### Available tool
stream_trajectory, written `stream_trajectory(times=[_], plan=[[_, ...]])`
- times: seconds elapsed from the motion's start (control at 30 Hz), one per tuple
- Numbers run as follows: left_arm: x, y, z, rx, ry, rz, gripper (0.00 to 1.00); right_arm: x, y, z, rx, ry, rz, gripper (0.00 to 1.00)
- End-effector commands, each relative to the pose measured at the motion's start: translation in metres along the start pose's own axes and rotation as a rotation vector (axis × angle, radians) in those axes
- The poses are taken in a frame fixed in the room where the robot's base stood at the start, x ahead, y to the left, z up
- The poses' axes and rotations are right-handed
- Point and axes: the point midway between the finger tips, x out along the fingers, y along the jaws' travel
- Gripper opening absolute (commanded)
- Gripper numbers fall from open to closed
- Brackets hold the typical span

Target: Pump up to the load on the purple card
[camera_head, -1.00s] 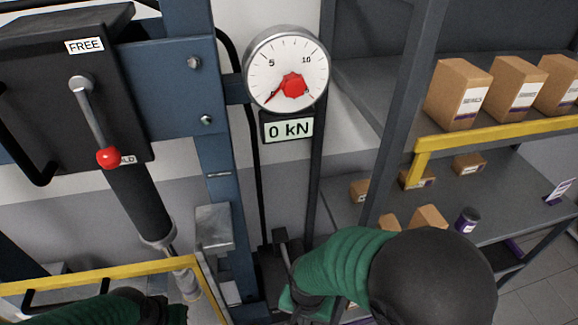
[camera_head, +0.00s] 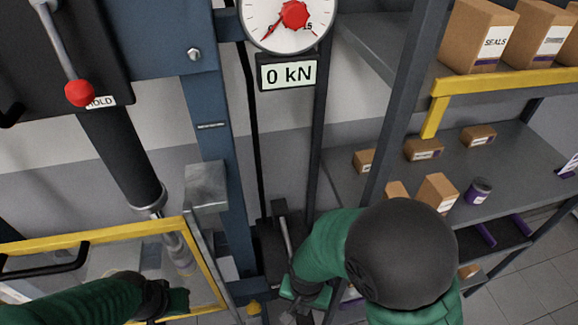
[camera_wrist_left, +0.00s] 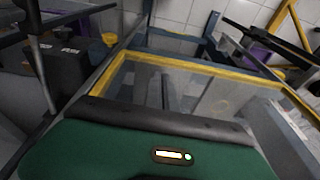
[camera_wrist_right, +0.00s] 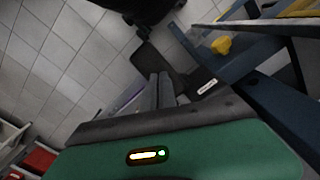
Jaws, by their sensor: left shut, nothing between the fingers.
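The round gauge (camera_head: 289,35), cut by the top edge of the head view, has its red needle at the low end. The display (camera_head: 287,73) below reads 0 kN. The valve lever's red knob (camera_head: 80,93) is beside the HOLD label. My left gripper (camera_head: 180,303) is shut and empty by the guard. A card with purple (camera_head: 568,166) is cut off at the right edge, unreadable.
The yellow-framed clear guard (camera_head: 95,234) spans the lower left, in front of the black press cylinder (camera_head: 125,160). A blue post (camera_head: 222,170) stands left of the pump. A shelf with cardboard boxes (camera_head: 478,35) and a dark tin (camera_head: 478,190) fills the right. A yellow knob (camera_wrist_right: 221,45) shows near the pump.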

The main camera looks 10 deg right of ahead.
Motion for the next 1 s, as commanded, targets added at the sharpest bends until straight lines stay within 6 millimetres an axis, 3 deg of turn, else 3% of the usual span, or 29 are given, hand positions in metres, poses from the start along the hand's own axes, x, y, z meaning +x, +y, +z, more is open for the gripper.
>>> stream_trajectory(times=[0.83, 1.0], plan=[[-0.154, 0.0, -0.037, 0.0, 0.001, 0.0, 0.0, -0.157, 0.0, 0.001, 0.0, 0.0, 0.0, 0.0], [-0.16, 0.0, -0.038, 0.0, 0.001, 0.0, 0.0, -0.163, 0.0, 0.001, -0.001, 0.0, 0.0, 0.0]])
